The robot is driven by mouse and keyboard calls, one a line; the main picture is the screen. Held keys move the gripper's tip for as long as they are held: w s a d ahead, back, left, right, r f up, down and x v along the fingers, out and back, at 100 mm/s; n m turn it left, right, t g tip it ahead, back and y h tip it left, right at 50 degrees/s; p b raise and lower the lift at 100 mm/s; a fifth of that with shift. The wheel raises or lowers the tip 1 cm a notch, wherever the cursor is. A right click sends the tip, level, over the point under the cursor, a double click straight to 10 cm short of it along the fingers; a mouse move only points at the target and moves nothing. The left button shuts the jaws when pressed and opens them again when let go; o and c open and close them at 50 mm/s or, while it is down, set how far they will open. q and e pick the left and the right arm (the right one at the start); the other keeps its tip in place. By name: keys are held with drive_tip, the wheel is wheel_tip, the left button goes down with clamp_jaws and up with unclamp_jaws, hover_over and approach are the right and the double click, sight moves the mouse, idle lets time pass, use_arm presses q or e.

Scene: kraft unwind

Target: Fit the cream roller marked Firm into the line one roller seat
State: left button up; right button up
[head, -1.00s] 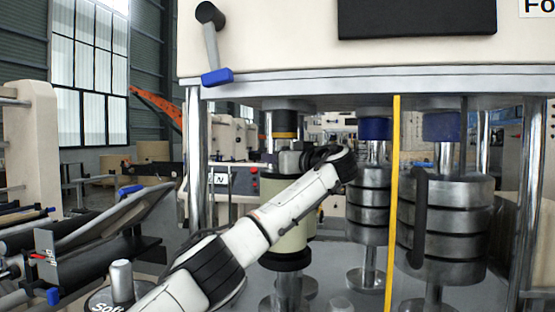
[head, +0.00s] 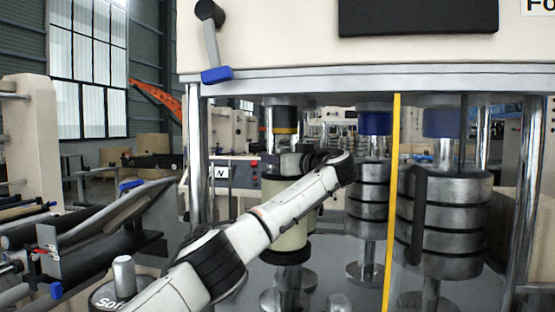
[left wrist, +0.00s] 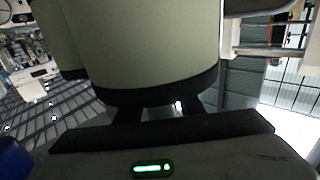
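The cream roller (head: 288,235) stands upright under the machine's top beam, with a black collar at its lower end. A dark cap with a yellow band (head: 285,130) is above it, and a metal post and round foot are below. My left gripper (head: 292,163) is at the roller's upper end, partly hidden by my own wrist. In the left wrist view the roller (left wrist: 145,40) and its black collar fill the top, and the fingers (left wrist: 152,113) run in behind the collar, seemingly closed on the roller's neck. The fingertips and any marking are hidden. My right gripper is not in view.
Stacked metal rollers (head: 445,225) on posts stand to the right, past a yellow upright bar (head: 393,200). A weight-like piece marked Soft (head: 122,275) is at lower left. Chrome posts flank the bay, and a blue-ended lever (head: 216,74) hangs at upper left.

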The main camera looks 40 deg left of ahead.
use_arm(q)
drive_tip(key=shift+r, duration=0.1)
drive_tip(key=b+v, duration=0.2)
drive_tip(key=v, duration=0.4)
drive_tip(key=shift+d+b, duration=0.15)
drive_tip(key=shift+b, duration=0.2)
drive_tip(key=shift+s+d, duration=0.2)
drive_tip(key=shift+d, duration=0.35)
